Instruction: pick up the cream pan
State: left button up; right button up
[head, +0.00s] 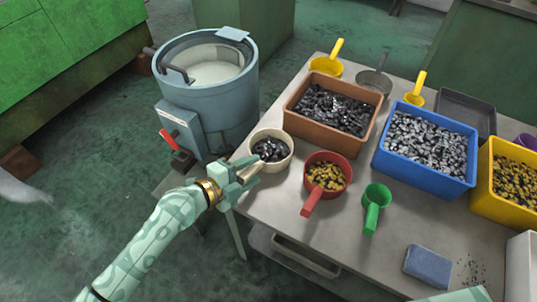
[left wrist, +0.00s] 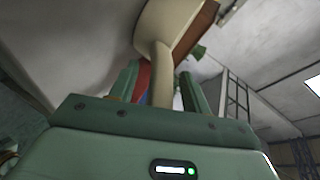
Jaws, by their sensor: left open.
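The cream pan (head: 271,135) is a round pan holding dark metal pieces, at the left edge of the grey table. My left gripper (head: 247,174) is just in front of it, at its handle side. In the left wrist view the pan (left wrist: 175,22) is seen from below, and its handle (left wrist: 161,75) runs down between the two open fingers (left wrist: 158,90). I cannot see the fingers pressing on it. The fingers hide most of the handle in the head view. A small mint part of my right arm shows at the bottom edge; its jaws cannot be made out.
A red pan (head: 327,157) and a green scoop (head: 376,196) lie to the right. Behind are a brown bin (head: 330,128) and a blue bin (head: 415,178) of metal parts. A blue-grey tub (head: 225,110) with a red lever stands close left. A blue block (head: 427,264) is front right.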

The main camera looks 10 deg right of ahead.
pick_arm(q)
grip_shut()
jog(key=shift+r, duration=0.1)
